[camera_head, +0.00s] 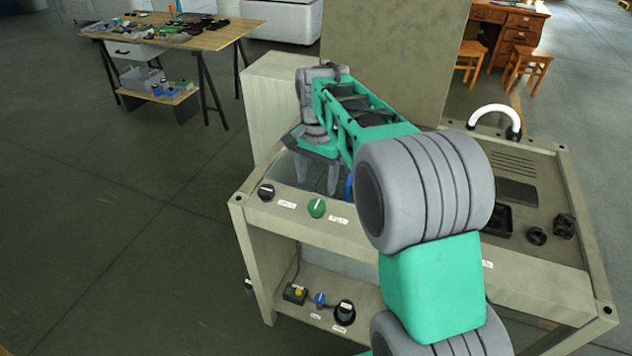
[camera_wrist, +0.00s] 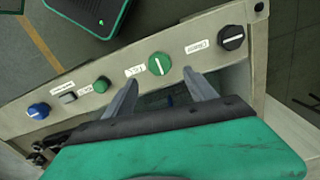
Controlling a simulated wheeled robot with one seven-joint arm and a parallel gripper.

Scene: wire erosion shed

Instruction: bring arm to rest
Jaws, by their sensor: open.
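My gripper (camera_head: 317,178) is at the left end of the grey workbench (camera_head: 527,292), pointing down over its glassy recessed part behind the front panel. My arm, green and grey, reaches over the bench from the lower right. In the wrist view my gripper (camera_wrist: 160,95) shows two grey fingers spread apart with nothing between them. A green rotary knob (camera_head: 316,207) is on the front panel near the fingers; it also shows in the wrist view (camera_wrist: 159,65) just beyond the gap between the fingertips. Any contact between fingers and bench cannot be told.
A black knob (camera_head: 266,192) is left of the green one. The bench top holds a white handle (camera_head: 494,117), a black tray (camera_head: 497,219) and small black parts (camera_head: 564,226). A lower shelf (camera_head: 328,316) holds controls. A cluttered table (camera_head: 180,32) stands back left. Floor at left is clear.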

